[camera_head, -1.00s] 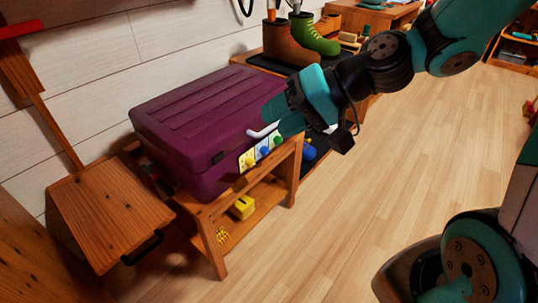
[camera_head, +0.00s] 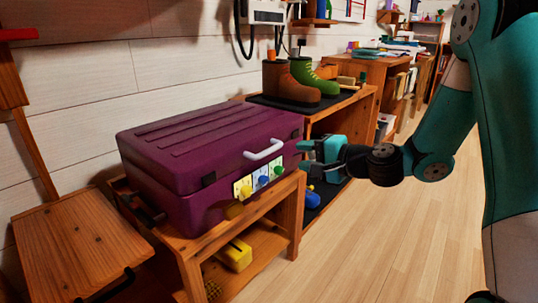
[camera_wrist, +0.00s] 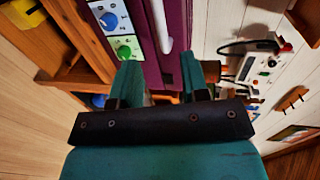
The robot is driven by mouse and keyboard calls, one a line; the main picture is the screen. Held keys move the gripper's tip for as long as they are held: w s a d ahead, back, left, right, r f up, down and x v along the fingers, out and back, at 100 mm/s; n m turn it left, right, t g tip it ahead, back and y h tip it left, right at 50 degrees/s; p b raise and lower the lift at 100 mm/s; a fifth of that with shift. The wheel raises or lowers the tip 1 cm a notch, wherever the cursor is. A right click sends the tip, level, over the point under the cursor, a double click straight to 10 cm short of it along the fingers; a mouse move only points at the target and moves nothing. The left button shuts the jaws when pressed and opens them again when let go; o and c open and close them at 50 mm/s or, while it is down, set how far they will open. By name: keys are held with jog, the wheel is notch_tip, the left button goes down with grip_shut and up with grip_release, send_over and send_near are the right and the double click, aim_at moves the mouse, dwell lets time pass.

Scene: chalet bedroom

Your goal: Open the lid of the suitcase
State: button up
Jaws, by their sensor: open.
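The purple suitcase (camera_head: 205,160) lies flat on a wooden bench (camera_head: 222,238), its lid closed. A white handle (camera_head: 264,150) juts from its front, above a panel with yellow, blue and green knobs (camera_head: 258,180). My gripper (camera_head: 306,155) is open and empty, just right of the suitcase's front right corner, at about handle height. In the wrist view, my two teal fingers (camera_wrist: 161,76) are apart, pointing toward the suitcase (camera_wrist: 178,30). The white handle (camera_wrist: 160,25) shows beyond them, roughly between their tips. I cannot tell whether a finger touches the suitcase.
Brown and green boots (camera_head: 295,82) stand on a shelf unit behind my gripper. A yellow box (camera_head: 235,254) is on the bench's lower shelf. A wooden board (camera_head: 80,248) is at the left. The floor (camera_head: 375,245) at right is clear.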

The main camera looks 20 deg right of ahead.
aim_at(271, 151)
jog(key=b+x, duration=0.1)
jog(key=x, duration=1)
jog(key=shift+w+a+f, duration=0.1)
jog(key=shift+w+a, duration=0.05)
jog(key=shift+w, duration=0.1)
grip_shut()
